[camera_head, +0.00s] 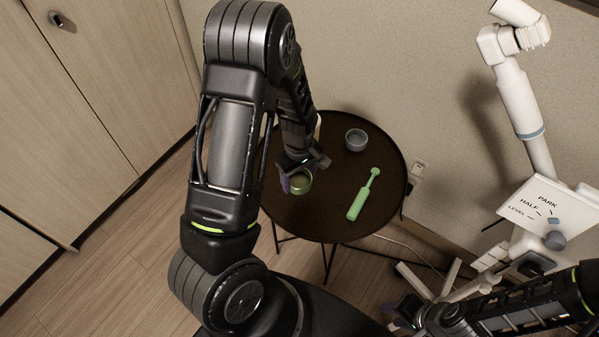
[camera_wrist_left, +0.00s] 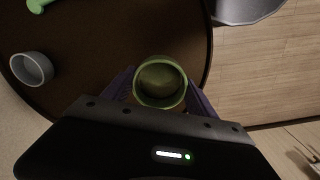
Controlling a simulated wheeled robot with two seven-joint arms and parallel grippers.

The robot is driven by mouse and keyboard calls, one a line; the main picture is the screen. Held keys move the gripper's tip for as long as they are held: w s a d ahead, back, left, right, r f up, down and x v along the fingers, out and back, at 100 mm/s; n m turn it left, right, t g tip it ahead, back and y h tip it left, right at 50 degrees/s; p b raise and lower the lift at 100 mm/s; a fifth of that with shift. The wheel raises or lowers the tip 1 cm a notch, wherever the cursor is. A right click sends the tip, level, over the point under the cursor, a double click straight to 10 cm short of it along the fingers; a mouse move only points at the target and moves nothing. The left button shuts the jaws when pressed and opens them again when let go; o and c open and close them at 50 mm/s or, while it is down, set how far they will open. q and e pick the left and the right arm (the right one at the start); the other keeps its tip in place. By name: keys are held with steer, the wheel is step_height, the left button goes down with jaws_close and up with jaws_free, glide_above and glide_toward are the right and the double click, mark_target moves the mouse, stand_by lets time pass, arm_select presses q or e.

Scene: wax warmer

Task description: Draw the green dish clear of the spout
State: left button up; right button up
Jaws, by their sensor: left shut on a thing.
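The green dish (camera_head: 300,184) is a small round cup near the left edge of the dark round table. It also shows in the left wrist view (camera_wrist_left: 160,84), with its open top facing the camera. My left gripper (camera_head: 297,176) is shut on the green dish, with a purple finger on each side of it. I cannot make out a spout; part of the table's left side is hidden behind my left arm. My right gripper (camera_head: 402,312) is low in the head view, away from the table, and its jaws are unclear.
A grey cup (camera_head: 356,139) stands at the back of the table (camera_head: 335,222). A green handled tool (camera_head: 363,194) lies right of the dish. A white jointed stand (camera_head: 520,105) with a sign (camera_head: 545,205) reading PARK, HALF, LEVEL stands at right. The table's front is clear.

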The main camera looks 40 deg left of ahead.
mark_target(300, 198)
arm_select(q)
steer(key=shift+f, duration=0.15)
step_height(300, 198, down, 7)
steer(key=b, duration=0.5)
steer(key=shift+r+b, duration=0.2)
steer(key=shift+b, duration=0.1)
steer(key=shift+f+b, duration=0.45)
steer(key=shift+f, duration=0.1)
stand_by(0.3)
steer(key=o, duration=1.7)
steer(key=shift+r, duration=3.9)
